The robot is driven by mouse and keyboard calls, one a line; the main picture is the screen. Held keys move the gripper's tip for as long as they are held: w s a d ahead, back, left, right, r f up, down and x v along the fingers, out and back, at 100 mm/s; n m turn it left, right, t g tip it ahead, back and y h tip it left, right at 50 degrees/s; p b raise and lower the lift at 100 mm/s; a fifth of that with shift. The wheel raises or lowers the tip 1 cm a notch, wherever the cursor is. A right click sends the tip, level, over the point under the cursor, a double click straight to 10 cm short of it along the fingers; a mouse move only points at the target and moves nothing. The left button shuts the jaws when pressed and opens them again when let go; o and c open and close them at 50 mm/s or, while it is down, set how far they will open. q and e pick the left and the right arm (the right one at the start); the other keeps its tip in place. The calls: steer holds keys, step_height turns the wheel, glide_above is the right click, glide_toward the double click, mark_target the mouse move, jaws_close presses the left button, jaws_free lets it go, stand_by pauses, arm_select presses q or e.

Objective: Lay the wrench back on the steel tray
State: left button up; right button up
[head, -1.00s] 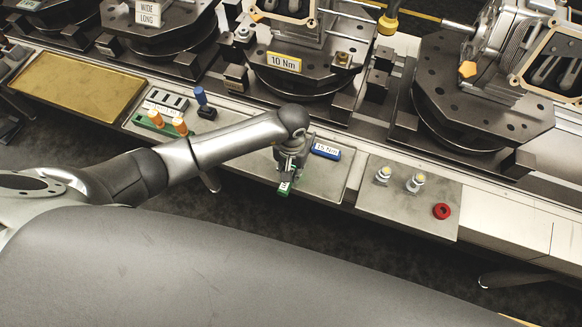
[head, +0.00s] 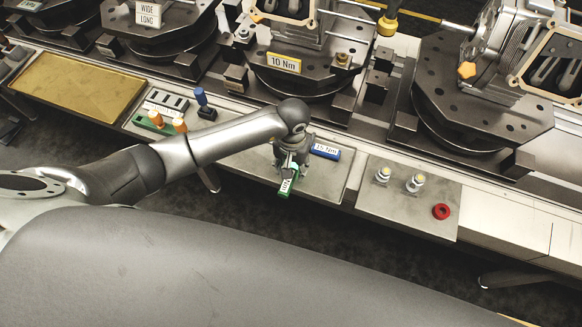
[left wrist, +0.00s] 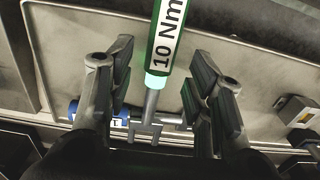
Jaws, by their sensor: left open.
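The wrench with the green handle marked 10 Nm (head: 287,186) is at the front edge of the steel tray (head: 338,182), its handle end reaching past that edge in the head view. In the left wrist view the green handle (left wrist: 164,42) points up the picture, and its grey shaft and head lie between my fingers. My left gripper (head: 289,170) is open around the wrench, with a gap on both sides in the left wrist view (left wrist: 160,95). I cannot tell whether the wrench rests fully on the tray. My right gripper is not in view.
A blue wrench marked 15 Nm (head: 326,152) lies on the tray just right of my gripper. A plate with two bolts (head: 414,183) and a red ring (head: 441,211) is further right. Fixtures on turntables (head: 470,110) stand behind. A brass-coloured tray (head: 75,85) is at left.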

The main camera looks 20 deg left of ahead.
arm_select(q)
step_height(320, 180, up, 10)
steer(key=b, duration=0.1)
steer(key=shift+r+b, duration=0.2)
steer(key=shift+b, duration=0.2)
stand_by(1.1)
